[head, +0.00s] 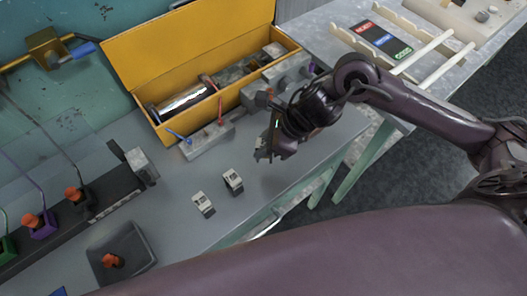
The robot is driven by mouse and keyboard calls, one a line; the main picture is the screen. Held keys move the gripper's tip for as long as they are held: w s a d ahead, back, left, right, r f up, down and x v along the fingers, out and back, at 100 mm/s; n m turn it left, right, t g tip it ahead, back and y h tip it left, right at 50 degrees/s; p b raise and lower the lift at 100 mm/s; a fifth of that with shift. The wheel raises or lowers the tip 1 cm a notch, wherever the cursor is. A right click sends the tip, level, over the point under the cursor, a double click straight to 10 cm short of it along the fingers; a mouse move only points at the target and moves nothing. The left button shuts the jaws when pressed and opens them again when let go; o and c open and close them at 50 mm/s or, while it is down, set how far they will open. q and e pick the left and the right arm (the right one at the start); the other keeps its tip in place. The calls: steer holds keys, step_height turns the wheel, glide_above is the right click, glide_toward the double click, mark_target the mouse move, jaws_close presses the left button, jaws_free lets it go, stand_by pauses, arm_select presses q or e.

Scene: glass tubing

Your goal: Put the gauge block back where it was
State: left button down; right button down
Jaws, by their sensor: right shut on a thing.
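My right gripper (264,154) hangs over the grey bench, in front of the yellow case. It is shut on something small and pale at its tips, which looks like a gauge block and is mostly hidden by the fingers. Two similar small pale blocks with dark parts stand on the bench to the lower left of the gripper: one block (232,181) nearer to it and another block (203,204) farther left. I cannot tell whether the held thing touches the bench; it seems to be above it. My left gripper is not in view.
An open yellow case (125,55) holds a metal cylinder (185,100). A grey rack (208,141) with red and blue sticks stands before it. A dark tray (122,252) with an orange knob sits lower left. White rods (424,50) lie on the table at right.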

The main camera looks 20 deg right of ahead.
step_height(320, 180, down, 5)
steer(key=shift+r, duration=0.15)
steer(key=shift+f, duration=0.2)
steer(key=c, duration=1.1)
jaws_free()
steer(key=shift+r, duration=0.2)
steer(key=shift+b+v, duration=0.75)
steer(key=shift+v, duration=5.15)
